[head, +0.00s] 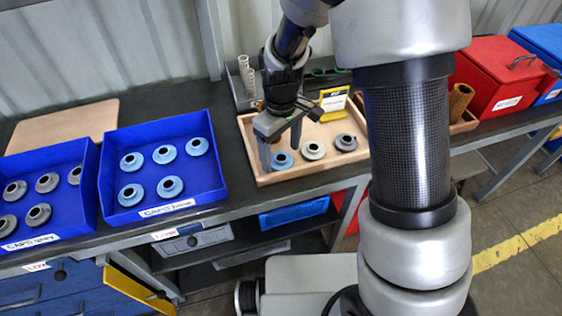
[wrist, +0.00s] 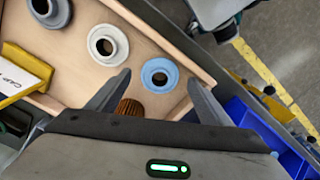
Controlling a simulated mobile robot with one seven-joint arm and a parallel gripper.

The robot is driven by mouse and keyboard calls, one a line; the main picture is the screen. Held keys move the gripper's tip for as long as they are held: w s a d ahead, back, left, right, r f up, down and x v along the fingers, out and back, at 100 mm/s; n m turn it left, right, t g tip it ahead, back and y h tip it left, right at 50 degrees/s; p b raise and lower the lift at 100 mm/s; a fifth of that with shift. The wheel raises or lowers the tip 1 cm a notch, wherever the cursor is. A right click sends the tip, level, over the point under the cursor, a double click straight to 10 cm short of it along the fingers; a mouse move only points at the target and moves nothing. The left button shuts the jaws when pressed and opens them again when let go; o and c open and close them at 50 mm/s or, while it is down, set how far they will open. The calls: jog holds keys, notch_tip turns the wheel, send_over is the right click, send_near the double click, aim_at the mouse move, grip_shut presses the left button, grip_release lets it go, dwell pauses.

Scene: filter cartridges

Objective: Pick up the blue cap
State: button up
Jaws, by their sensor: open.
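A blue cap (head: 281,160) lies in the near left part of the wooden tray (head: 262,180), and it also shows in the wrist view (wrist: 159,84). My gripper (head: 280,158) is open over that end of the tray. In the wrist view its two fingers (wrist: 158,82) appear on either side of the blue cap, with nothing held. I cannot tell the exact height of the fingertips above the tray. More blue caps (head: 163,154) sit in the blue bin labelled for blue caps (head: 206,190).
A cream cap (head: 314,150) and a grey cap (head: 346,142) stand in a row beside the blue one. A brown pleated filter (wrist: 130,108) lies near the fingers. A yellow card holder (head: 333,103) stands behind. A bin of grey caps (head: 85,215) is far left.

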aim_at(281, 158)
jog(key=shift+f, duration=0.55)
jog(key=c, duration=1.1)
jog(key=shift+r, duration=0.1)
notch_tip(281, 158, up, 10)
jog(key=shift+p, duration=0.9)
